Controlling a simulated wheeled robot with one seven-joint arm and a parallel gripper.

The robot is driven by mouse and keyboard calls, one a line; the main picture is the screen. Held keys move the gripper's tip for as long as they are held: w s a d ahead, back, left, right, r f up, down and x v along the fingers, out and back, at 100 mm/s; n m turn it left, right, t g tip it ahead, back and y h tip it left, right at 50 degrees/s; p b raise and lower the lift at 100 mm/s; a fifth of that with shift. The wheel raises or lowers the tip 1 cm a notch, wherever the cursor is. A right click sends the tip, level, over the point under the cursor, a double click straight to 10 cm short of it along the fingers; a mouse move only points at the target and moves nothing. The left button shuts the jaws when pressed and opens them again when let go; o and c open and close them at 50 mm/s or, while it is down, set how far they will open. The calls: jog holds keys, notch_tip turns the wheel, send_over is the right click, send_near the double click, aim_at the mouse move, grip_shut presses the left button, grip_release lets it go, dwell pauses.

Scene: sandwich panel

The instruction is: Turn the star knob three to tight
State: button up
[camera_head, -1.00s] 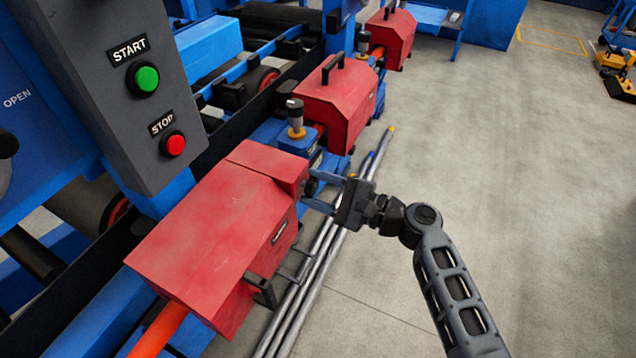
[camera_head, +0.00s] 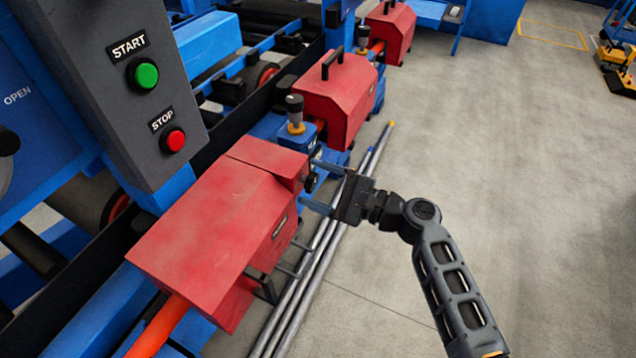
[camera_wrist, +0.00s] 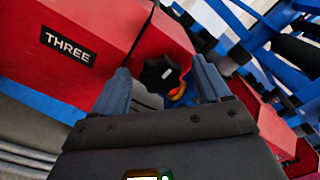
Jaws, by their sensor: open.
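The star knob three (camera_wrist: 160,74) is a dark, lobed knob with a small light mark on its face, on the end of the red housing labelled THREE (camera_wrist: 68,46). It lies ahead, between my fingertips in the wrist view. In the head view the knob (camera_head: 310,182) shows as a small dark shape at the right end of the nearest red housing (camera_head: 215,225). My gripper (camera_head: 312,184) is open, with its blue fingers pointing at the knob, one on each side. I cannot tell whether the fingers touch it.
Two more red housings (camera_head: 338,100) stand farther along the blue machine. A grey control box (camera_head: 115,80) with a green START button and a red STOP button is at left. Long metal bars (camera_head: 318,270) lie below my gripper.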

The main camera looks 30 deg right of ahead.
jog(key=b+v, duration=0.1)
jog(key=v, duration=0.7)
dwell(0.5)
